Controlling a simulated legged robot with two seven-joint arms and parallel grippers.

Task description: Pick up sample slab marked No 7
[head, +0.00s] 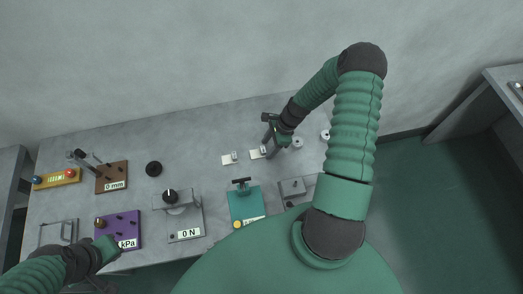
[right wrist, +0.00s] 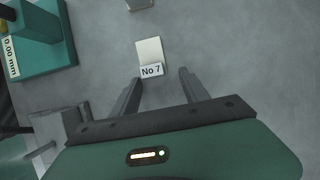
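The sample slab marked No 7 (right wrist: 149,48) is a small pale plate lying flat on the grey table, its white tag reading "No 7" at the end nearest my gripper. It shows as a pale slab (head: 256,154) in the head view, its number too small to read there. My right gripper (right wrist: 157,88) is open and empty. Its two fingers point toward the slab, spread on either side of the tag's end but short of it.
A second pale slab (head: 227,160) lies to the left. A teal device (head: 242,204) stands in front, with a grey device (head: 292,187) to its right. A 0 N device (head: 185,220), purple kPa block (head: 125,228) and brown block (head: 111,176) stand leftward. Bare table (head: 130,140) lies behind.

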